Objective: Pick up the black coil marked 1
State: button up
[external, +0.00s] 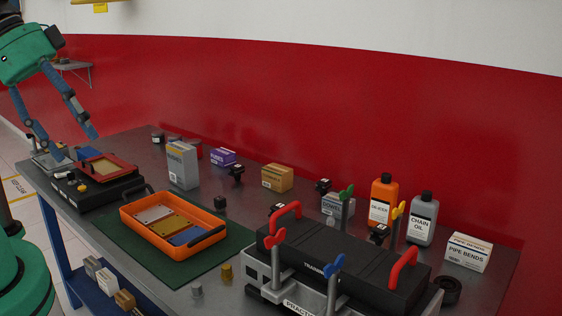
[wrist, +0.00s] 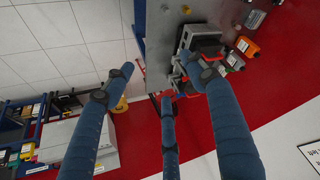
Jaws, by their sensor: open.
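An orange tray (external: 128,218) lies on a green mat (external: 112,232) mid-bench. A grey-white box (external: 182,165) stands left of centre.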

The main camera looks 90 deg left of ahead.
jog(key=w+a+n+g+p, duration=0.1)
jog(key=w+a+n+p, duration=0.1)
jog(key=w+a+n, duration=0.75)
jog(key=w+a+n+g+p, duration=0.2)
jog(key=w+a+n, duration=0.2)
jog(key=w, duration=1)
jog(key=w+a+f+n+g+p, duration=0.1)
jog(key=w+a+f+n, duration=0.5)
jog(key=a+f, duration=0.4)
jog(key=w+a+f+n+g+p, duration=0.1)
jog(key=w+a+f+n+p, duration=0.1)
jog(key=w+a+f+n, duration=0.5)
jog(key=a+f, duration=0.4)
jog(key=a, duration=0.2)
jog(key=shift+w+a+f+g, duration=0.25)
jog(key=shift+a+f+g, duration=0.05)
jog(key=shift+a, duration=0.1)
jog(key=shift+f, duration=0.1)
jog(key=b, duration=0.1)
send_over(280, 206)
jog(key=shift+f, duration=4.2)
